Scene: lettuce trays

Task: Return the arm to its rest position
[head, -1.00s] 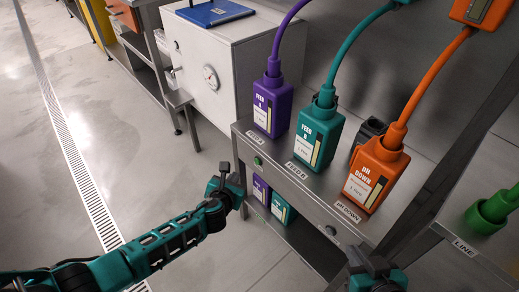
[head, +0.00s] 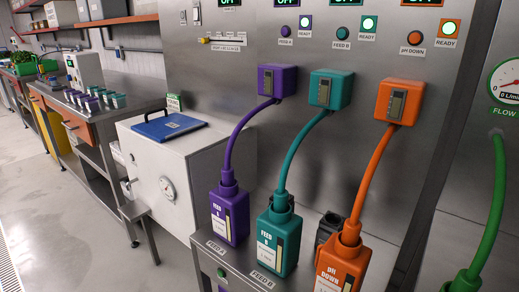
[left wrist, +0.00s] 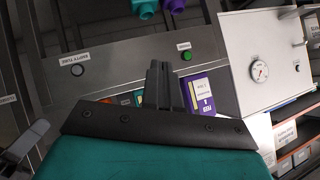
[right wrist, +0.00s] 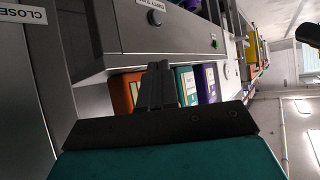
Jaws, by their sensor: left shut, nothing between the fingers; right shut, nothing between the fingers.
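My left gripper (left wrist: 157,85) shows in the left wrist view, its dark fingers together with nothing between them. It points toward the steel dosing bench, where a purple bottle (left wrist: 205,92) stands behind the fingers. My right gripper (right wrist: 157,85) shows in the right wrist view, also shut and empty. I cannot tell the depth gap, but neither gripper holds a bottle. Neither arm shows in the head view.
In the head view, purple (head: 230,212), teal (head: 279,240) and orange (head: 342,265) bottles stand on the bench with hoses running up to the panel. A white box with a gauge (head: 167,188) stands to the left. Clear floor (head: 60,220) lies at lower left.

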